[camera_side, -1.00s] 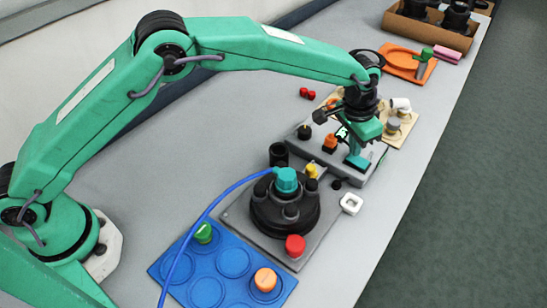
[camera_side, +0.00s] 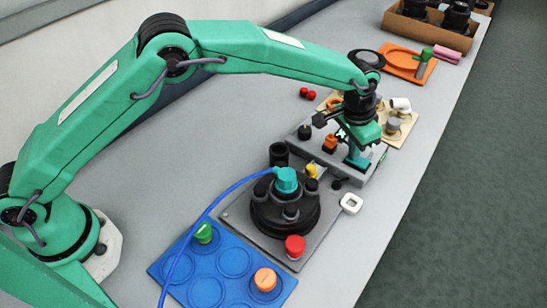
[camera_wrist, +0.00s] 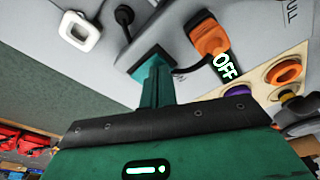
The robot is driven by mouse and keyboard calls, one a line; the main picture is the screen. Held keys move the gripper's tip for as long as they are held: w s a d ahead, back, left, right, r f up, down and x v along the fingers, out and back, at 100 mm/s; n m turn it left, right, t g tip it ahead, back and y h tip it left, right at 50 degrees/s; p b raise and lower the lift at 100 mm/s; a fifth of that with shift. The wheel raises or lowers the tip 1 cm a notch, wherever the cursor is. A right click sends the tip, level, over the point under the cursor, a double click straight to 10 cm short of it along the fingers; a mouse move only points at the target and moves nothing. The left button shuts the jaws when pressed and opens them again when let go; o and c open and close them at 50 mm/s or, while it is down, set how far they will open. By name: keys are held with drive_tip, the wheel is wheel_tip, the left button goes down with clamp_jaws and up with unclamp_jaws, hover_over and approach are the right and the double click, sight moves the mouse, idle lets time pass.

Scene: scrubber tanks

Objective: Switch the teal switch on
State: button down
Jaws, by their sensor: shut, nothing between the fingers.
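The teal switch (camera_side: 357,161) stands on the grey panel (camera_side: 312,167), with its lever sticking up from a square base. In the wrist view the teal switch (camera_wrist: 152,82) is just beyond the dark edge of my gripper. My gripper (camera_side: 362,134) is shut and empty, right above the teal switch; I cannot tell whether they touch. Its fingertips are hidden. An orange switch (camera_side: 330,142) stands to the left on the same panel. A lit "OFF" label (camera_wrist: 224,66) shows beside the orange switch in the wrist view; I cannot tell which switch it belongs to.
A black round tank (camera_side: 285,210) with a teal cap and blue hose stands in front. A white square ring (camera_side: 351,203) lies near the panel. A tan board (camera_side: 404,128) with fittings is behind. A blue tray (camera_side: 222,270) is at front left.

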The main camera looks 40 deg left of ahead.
drive_tip(key=shift+r, duration=0.1)
wheel_tip(320, 180, up, 7)
idle(1.2)
idle(0.4)
drive_tip(key=s+a+r+n+t, duration=0.1)
drive_tip(key=s+a+r+n, duration=0.1)
drive_tip(key=s+a+r, duration=0.7)
drive_tip(key=s+a+r+n+t, duration=0.1)
drive_tip(key=s+a+r, duration=0.1)
drive_tip(key=a+r, duration=0.75)
drive_tip(key=s+a+f+n+t, duration=0.1)
drive_tip(key=s+a+f, duration=0.2)
drive_tip(key=s+a, duration=0.4)
drive_tip(key=s+a+f+n+t+y, duration=0.1)
drive_tip(key=s+a+f+n, duration=0.1)
drive_tip(key=s+a, duration=0.6)
drive_tip(key=s+f, duration=0.1)
drive_tip(key=s, duration=0.5)
